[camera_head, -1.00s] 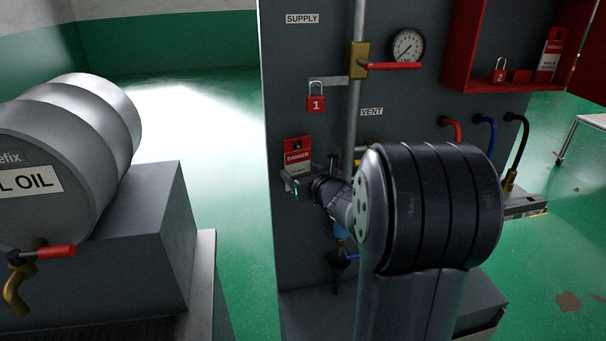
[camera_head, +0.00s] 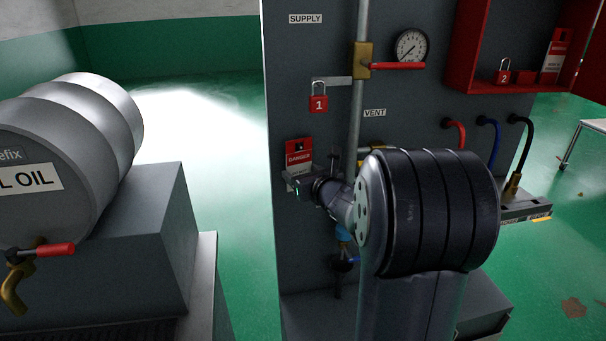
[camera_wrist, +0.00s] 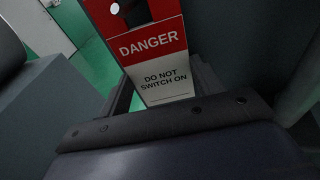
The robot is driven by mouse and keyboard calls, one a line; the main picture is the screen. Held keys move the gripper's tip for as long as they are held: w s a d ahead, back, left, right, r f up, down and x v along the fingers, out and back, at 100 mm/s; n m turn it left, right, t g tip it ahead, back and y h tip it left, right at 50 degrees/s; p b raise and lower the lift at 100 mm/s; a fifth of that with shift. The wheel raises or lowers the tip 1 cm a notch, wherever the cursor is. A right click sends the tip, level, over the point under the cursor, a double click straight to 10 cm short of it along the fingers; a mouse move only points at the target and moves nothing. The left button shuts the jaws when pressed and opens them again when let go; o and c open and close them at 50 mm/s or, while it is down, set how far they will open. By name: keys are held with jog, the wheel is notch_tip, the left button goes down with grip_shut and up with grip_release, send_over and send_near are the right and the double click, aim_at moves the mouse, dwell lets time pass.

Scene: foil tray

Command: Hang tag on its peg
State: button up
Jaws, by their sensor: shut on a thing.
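A red and white DANGER tag (camera_head: 298,153) is upright in front of the grey panel, below and left of padlock 1. My gripper (camera_head: 298,187) is shut on the tag's lower part. In the wrist view the tag (camera_wrist: 155,52) reads "DO NOT SWITCH ON", with its lower edge between my fingers (camera_wrist: 166,95). A hole with a light spot shows near the tag's top in that view.
Red padlock 1 (camera_head: 318,103) hangs from a bracket beside the vertical pipe (camera_head: 356,120). A red-handled valve (camera_head: 395,66) and gauge (camera_head: 411,46) are above. A red open box (camera_head: 490,82) holds padlock 2 and another tag.

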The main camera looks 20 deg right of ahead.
jog(key=o, duration=1)
jog(key=shift+o, duration=0.2)
jog(key=s+r, duration=0.2)
jog(key=s, duration=0.8)
jog(key=shift+s+d, duration=0.3)
jog(key=shift+w, duration=0.1)
jog(key=w, duration=0.3)
jog(key=w+f, duration=0.1)
jog(key=w, duration=0.3)
jog(key=w+f, duration=0.1)
jog(key=w, duration=0.2)
jog(key=shift+w+a, duration=0.25)
jog(key=shift+a, duration=0.1)
jog(key=shift+s+r+p, duration=0.15)
jog(key=shift+r+p, duration=0.05)
jog(key=shift+p, duration=0.15)
jog(key=shift+s, duration=0.25)
